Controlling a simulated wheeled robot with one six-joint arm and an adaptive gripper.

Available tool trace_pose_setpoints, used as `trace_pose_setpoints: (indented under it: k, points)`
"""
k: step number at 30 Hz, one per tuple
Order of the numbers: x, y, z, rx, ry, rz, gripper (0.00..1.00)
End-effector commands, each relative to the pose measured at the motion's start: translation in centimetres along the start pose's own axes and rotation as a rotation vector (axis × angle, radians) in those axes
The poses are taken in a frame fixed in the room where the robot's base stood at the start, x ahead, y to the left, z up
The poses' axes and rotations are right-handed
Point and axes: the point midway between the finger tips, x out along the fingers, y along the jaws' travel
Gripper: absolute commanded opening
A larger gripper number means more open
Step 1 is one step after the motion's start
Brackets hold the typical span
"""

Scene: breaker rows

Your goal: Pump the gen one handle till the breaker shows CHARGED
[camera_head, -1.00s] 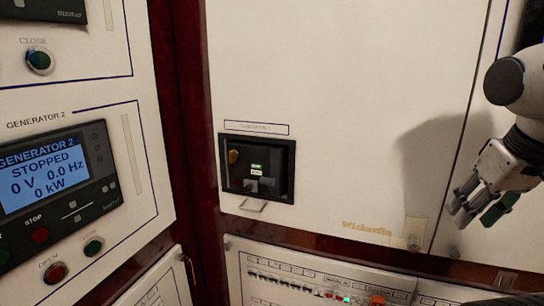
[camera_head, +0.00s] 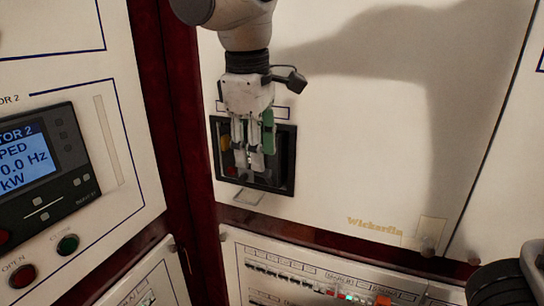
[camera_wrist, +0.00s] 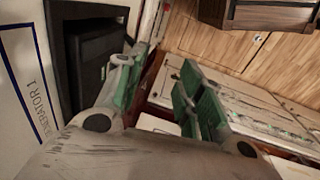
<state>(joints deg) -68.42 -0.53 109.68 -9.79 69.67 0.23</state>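The generator 1 breaker (camera_head: 284,165) is a black recessed unit in the white cabinet door, and it fills the upper left of the wrist view (camera_wrist: 95,55). My gripper (camera_head: 248,160) is in front of it, pointing down, and covers its middle. In the wrist view my gripper (camera_wrist: 160,75) has its green-padded fingers apart with nothing visible between them. I cannot tell whether a finger touches the breaker. The pump handle cannot be made out, and the charge indicator is hidden or too small to read.
A small metal loop (camera_head: 248,197) sticks out below the breaker. The generator 2 panel (camera_head: 45,165) stands at the left, its screen partly cut off. A lower panel (camera_head: 300,275) with rows of breakers lies below. The door to the right is clear.

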Motion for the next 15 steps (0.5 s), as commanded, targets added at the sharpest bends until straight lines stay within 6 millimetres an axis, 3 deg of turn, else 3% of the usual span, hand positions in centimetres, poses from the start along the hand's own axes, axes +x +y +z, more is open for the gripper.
trace_pose_setpoints:
  k: [4, 15]
  points:
    - [-2.4, 1.5, -0.5, 0.01, -0.002, 0.034, 0.37]
    - [3.1, 1.8, 0.2, 0.011, -0.022, 0.035, 0.37]
